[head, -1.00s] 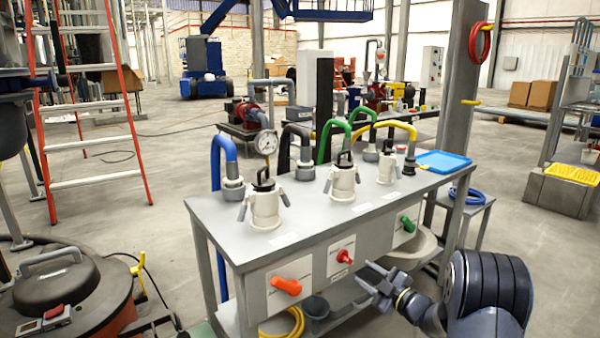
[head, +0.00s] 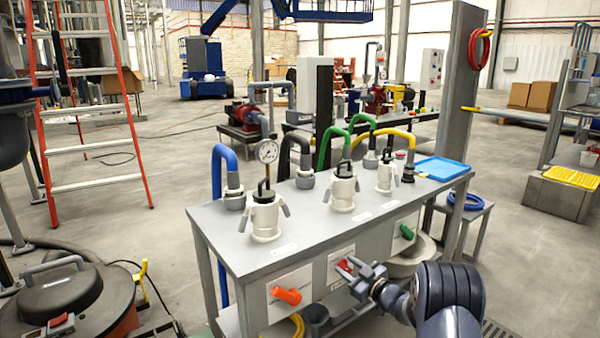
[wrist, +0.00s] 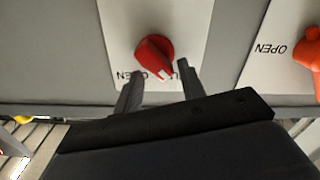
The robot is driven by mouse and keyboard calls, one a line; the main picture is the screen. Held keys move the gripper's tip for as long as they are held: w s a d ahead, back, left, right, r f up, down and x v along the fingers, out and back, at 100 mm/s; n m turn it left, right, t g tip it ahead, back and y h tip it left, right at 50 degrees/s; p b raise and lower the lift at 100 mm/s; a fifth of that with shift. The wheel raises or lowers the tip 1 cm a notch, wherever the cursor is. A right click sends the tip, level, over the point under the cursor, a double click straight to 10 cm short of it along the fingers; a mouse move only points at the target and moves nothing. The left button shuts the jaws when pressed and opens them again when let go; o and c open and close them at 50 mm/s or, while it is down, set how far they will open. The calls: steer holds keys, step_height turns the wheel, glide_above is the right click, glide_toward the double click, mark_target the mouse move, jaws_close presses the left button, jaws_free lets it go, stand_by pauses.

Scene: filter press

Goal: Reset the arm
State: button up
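My gripper (head: 352,268) is at the front panel of the grey bench, in front of the middle red knob (head: 344,265). In the wrist view my two fingers (wrist: 160,88) are spread apart, with the red knob (wrist: 154,58) just beyond and between their tips. The knob's white mark points toward the bottom of that picture. Its label appears upside down and is partly covered by the fingers. I cannot tell whether a finger touches the knob. An orange handle (head: 287,295) is to the left and a green handle (head: 406,231) to the right.
The bench top (head: 300,237) carries white couplings, coloured hoses, a gauge (head: 267,151) and a blue tray (head: 441,169). A grey post (head: 461,90) stands behind its right end. A drum vacuum (head: 65,305) is at the lower left. Open floor lies to the right.

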steer(key=m+p, duration=0.2)
steer(key=m, duration=0.1)
steer(key=m+p, duration=0.1)
steer(key=p, duration=0.1)
steer(key=shift+w+d+r, duration=0.2)
steer(key=shift+d+r, duration=0.05)
steer(key=s+d+r+m+h+p, duration=0.1)
steer(key=s+d+h, duration=0.1)
steer(key=s+d, duration=0.5)
steer(key=shift+s+r, duration=0.2)
steer(key=shift+s, duration=1.4)
steer(key=shift+a+r, duration=0.1)
